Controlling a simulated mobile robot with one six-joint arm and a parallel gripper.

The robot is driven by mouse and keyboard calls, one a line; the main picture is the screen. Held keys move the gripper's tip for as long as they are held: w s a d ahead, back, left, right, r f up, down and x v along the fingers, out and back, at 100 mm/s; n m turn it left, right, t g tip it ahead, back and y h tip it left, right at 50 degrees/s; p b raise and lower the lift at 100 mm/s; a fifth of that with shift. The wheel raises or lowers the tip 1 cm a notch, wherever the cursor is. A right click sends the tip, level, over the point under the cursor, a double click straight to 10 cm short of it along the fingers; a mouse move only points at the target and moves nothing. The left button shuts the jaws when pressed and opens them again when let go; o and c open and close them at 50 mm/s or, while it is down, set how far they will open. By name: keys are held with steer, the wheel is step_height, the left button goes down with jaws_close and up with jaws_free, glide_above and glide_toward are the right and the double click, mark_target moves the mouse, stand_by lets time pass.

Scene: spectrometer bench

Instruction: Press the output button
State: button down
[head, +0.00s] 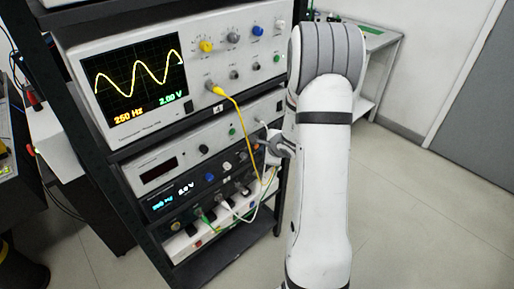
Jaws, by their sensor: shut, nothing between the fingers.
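My gripper (271,152) is at the right end of the rack's middle units, close to their front panels. It is small here and partly hidden by my arm; its fingers are shut and empty. A dark generator unit (160,207) with a blue lit display sits below a grey unit (140,168) with a dark red display. The dark unit carries a blue knob (209,177) and other small controls. I cannot tell which control is the output button; it may be hidden behind my gripper. Whether the gripper touches a panel is unclear.
An oscilloscope (105,118) above shows a yellow wave, 250 Hz and 2.00 V. A yellow cable (239,117) hangs from it past my gripper. White and green cables loop lower down. The floor (430,220) at right is clear; a side table (382,42) stands behind.

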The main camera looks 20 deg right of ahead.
steer(key=shift+w+a, duration=0.1)
steer(key=shift+w, duration=0.2)
stand_by(0.4)
steer(key=shift+b, duration=0.35)
steer(key=shift+s+b, duration=0.4)
steer(key=shift+b, duration=0.05)
steer(key=s+d+b, duration=0.2)
steer(key=s, duration=0.3)
steer(key=shift+s+d+b, duration=0.15)
steer(key=shift+s+b, duration=0.2)
steer(key=shift+b, duration=0.05)
